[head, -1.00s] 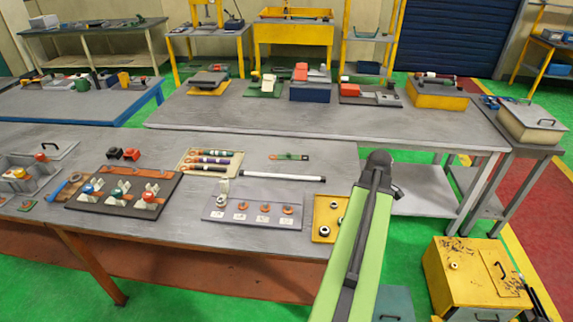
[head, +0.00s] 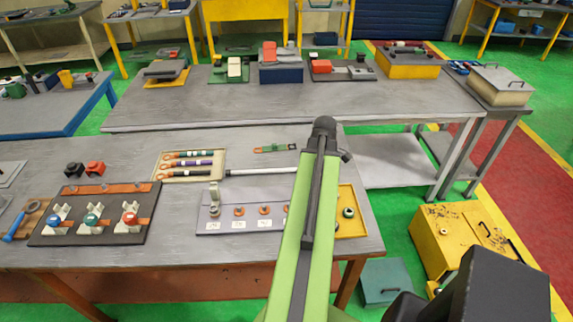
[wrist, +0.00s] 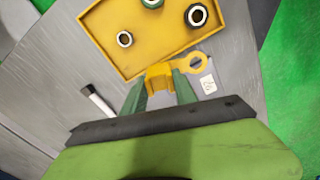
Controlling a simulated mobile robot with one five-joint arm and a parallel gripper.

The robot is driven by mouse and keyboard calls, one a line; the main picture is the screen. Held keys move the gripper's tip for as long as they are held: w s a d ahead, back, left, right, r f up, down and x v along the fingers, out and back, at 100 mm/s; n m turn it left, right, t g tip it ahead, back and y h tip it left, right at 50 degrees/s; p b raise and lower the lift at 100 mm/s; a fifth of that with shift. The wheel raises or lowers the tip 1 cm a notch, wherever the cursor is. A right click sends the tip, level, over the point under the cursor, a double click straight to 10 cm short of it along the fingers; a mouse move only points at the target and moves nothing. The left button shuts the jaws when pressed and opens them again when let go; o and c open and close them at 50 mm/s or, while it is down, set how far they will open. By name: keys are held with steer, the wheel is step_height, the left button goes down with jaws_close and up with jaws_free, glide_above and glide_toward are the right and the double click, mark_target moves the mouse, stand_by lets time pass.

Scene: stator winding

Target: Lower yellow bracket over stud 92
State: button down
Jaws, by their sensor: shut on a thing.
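My gripper (wrist: 160,92) is shut on the yellow bracket (wrist: 160,77), with one green finger on each side of it. The bracket's ring end (wrist: 204,62) points to the right in the wrist view, beside the yellow tray's edge. A small white label (wrist: 208,84) lies just below the ring; its print is too small to read for sure. In the head view, a grey plate (head: 222,193) carries copper-coloured studs (head: 239,211) with white labels in front. My arm covers the plate's right end, and hides the gripper and bracket. I cannot tell which stud is 92.
The yellow tray (wrist: 112,47) holds round rings and a green part, right beside the bracket. A white rod (head: 262,171) lies behind the plate. A tray of coloured cylinders (head: 161,179) and a dark fixture board (head: 72,235) stand left.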

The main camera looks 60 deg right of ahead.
steer(key=w+a+r+n+p, duration=0.2)
steer(key=w+r+n+p, duration=0.1)
steer(key=w, duration=0.8)
steer(key=shift+r+n+p, duration=0.3)
steer(key=shift+r+p, duration=0.35)
steer(key=shift+r, duration=0.05)
step_height(320, 180, down, 5)
steer(key=b, duration=0.5)
steer(key=shift+f, duration=0.2)
steer(key=shift+f+b, duration=0.15)
steer(key=shift+b, duration=0.2)
steer(key=shift+f+b, duration=0.45)
steer(key=shift+f+b, duration=0.3)
steer(key=shift+f, duration=0.3)
